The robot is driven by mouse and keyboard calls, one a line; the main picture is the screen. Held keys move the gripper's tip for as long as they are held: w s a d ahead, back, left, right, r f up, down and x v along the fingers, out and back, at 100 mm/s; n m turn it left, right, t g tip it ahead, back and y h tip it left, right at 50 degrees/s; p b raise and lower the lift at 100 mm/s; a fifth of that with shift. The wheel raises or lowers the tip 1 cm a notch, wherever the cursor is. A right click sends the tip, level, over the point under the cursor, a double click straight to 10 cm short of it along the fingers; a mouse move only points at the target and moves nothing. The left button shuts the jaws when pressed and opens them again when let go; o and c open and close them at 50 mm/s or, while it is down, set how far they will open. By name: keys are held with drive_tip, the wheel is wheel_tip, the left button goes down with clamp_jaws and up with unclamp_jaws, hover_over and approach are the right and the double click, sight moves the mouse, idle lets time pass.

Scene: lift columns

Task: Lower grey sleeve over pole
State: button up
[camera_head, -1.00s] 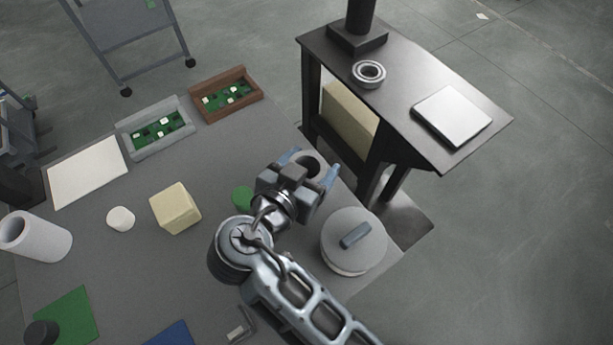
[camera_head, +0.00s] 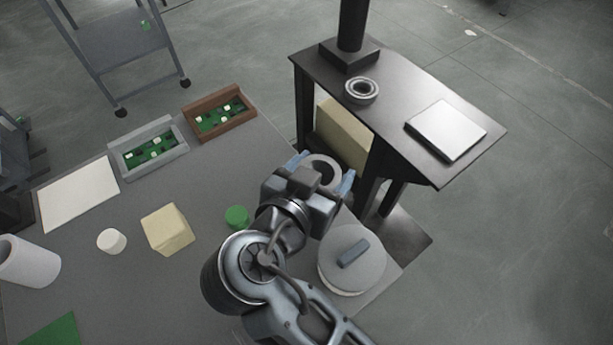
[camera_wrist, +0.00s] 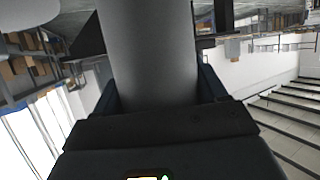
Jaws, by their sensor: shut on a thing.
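My gripper (camera_head: 323,172) is shut on the grey sleeve, with one blue-grey finger on each side of it. The sleeve's round open end (camera_head: 313,161) faces up in the head view. In the wrist view the sleeve (camera_wrist: 148,55) is a smooth grey cylinder filling the middle between the fingers. A dark upright pole (camera_head: 353,22) stands on a square block at the far end of the black stand, its top cut off by the picture edge. The sleeve is well apart from the pole, nearer the camera. The sleeve's lower end is hidden in the head view.
The black stand (camera_head: 395,85) carries a metal ring (camera_head: 361,83) and a silver plate (camera_head: 446,130). The grey table holds a lidded round pot (camera_head: 372,275), a yellow block (camera_head: 167,229), a green cap (camera_head: 237,217) and two circuit-board trays (camera_head: 150,157). Clear floor lies right.

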drive_tip(key=s+d+r+p, duration=0.1)
drive_tip(key=s+d+r, duration=0.3)
drive_tip(key=d+r, duration=0.3)
drive_tip(key=shift+s+d+r, duration=0.2)
drive_tip(key=shift+s+r, duration=0.1)
drive_tip(key=shift+r, duration=0.45)
drive_tip(key=shift+w, duration=0.1)
